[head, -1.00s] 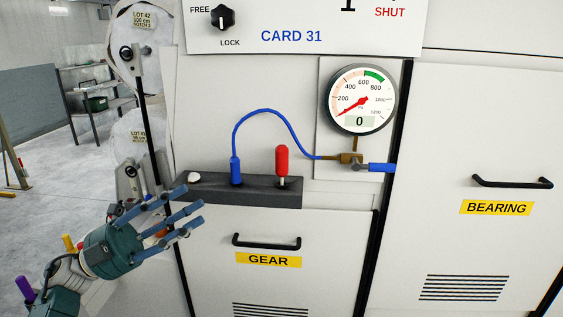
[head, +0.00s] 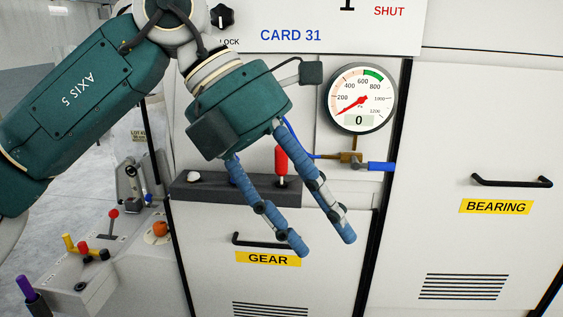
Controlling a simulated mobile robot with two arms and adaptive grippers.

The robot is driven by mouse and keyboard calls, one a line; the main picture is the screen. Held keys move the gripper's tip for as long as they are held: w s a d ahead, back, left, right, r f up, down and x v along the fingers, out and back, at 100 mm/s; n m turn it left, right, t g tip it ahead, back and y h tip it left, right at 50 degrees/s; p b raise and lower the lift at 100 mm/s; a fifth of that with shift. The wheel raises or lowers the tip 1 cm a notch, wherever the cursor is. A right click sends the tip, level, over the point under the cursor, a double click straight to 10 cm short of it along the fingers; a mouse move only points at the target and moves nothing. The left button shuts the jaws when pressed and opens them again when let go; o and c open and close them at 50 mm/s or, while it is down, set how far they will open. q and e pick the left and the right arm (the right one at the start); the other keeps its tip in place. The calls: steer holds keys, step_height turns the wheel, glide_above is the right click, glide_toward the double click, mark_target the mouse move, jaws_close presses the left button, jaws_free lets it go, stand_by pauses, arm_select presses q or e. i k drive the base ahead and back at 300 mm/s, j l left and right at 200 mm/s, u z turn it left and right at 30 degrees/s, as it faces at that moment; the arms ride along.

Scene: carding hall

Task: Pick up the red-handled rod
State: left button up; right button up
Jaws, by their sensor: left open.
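The red-handled rod (head: 281,161) stands upright in the dark shelf (head: 207,189) on the front of the machine, above the GEAR door. Its red grip and a short bit of pale shank show. My left gripper (head: 323,243) comes in from the upper left with its fingers pointing down and to the right. It is open and empty, and its fingers are spread in front of the shelf. In the picture the rod shows between the fingers, close beside the right one. I cannot tell whether they touch. My right gripper is out of view.
A gauge (head: 361,99) reads 0 above a brass fitting with a blue handle (head: 381,166). A white knob (head: 194,178) is on the shelf. Door handles (head: 511,181) stick out. A console (head: 79,284) with small levers stands at lower left. My gripper hides most of the blue hose.

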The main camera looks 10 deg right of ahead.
mark_target(280, 160)
steer(key=i, duration=1)
